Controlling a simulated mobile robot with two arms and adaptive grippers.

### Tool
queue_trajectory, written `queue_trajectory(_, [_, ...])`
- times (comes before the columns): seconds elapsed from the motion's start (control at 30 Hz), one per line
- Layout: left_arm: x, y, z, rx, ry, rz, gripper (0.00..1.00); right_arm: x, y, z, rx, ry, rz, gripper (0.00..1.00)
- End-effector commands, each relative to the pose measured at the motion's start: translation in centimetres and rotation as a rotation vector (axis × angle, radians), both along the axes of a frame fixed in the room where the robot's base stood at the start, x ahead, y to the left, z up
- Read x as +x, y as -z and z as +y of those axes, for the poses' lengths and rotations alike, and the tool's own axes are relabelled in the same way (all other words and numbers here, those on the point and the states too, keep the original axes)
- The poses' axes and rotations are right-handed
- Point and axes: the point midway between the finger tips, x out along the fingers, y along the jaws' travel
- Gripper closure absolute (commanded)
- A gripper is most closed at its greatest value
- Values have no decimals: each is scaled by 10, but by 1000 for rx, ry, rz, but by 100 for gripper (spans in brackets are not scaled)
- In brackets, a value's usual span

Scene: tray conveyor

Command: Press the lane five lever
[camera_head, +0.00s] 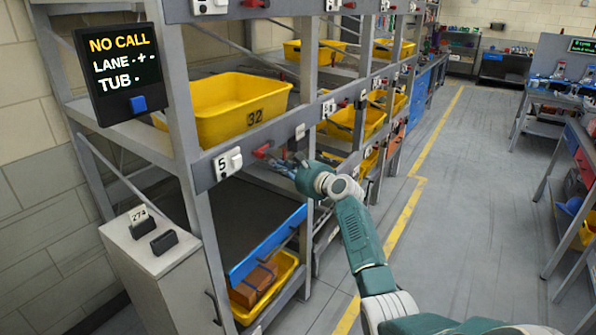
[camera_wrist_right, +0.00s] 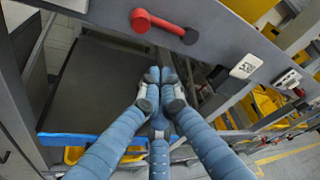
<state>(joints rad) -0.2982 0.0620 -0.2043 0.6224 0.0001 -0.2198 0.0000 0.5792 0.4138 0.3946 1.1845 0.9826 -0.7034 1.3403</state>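The lane five lever (camera_head: 262,150) is red and sits on the grey beam just right of the white "5" label (camera_head: 228,162). In the right wrist view the red lever (camera_wrist_right: 165,27) lies nearly level, with its round red knob at left and a dark pivot at right. My right gripper (camera_head: 284,166) is just below and right of the lever. In the right wrist view my right gripper (camera_wrist_right: 160,77) has its fingertips together with nothing seen between them, apart from the lever and below it. My left gripper is not in view.
A call screen (camera_head: 120,70) reads "NO CALL". A yellow tub (camera_head: 232,105) marked 32 sits above the beam. Below it are a dark lane surface (camera_head: 215,215) with a blue edge and another yellow tub (camera_head: 285,268). A grey cabinet (camera_head: 150,275) stands front left. The right-hand aisle floor is clear.

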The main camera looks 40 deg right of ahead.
Motion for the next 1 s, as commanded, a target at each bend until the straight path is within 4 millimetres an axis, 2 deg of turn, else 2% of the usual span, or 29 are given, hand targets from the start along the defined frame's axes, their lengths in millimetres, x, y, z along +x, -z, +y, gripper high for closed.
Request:
queue_trajectory(0.23, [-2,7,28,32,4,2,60,-40,-8,-5,-4,2,1,100])
queue_trajectory(0.4, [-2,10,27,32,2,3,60,-56,-13,-6,-2,2,2,100])
queue_trajectory(0.7, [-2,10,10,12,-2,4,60,-62,-16,-7,-1,2,2,100])
queue_trajectory(1.0, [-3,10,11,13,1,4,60,-61,-16,-7,-1,1,1,100])
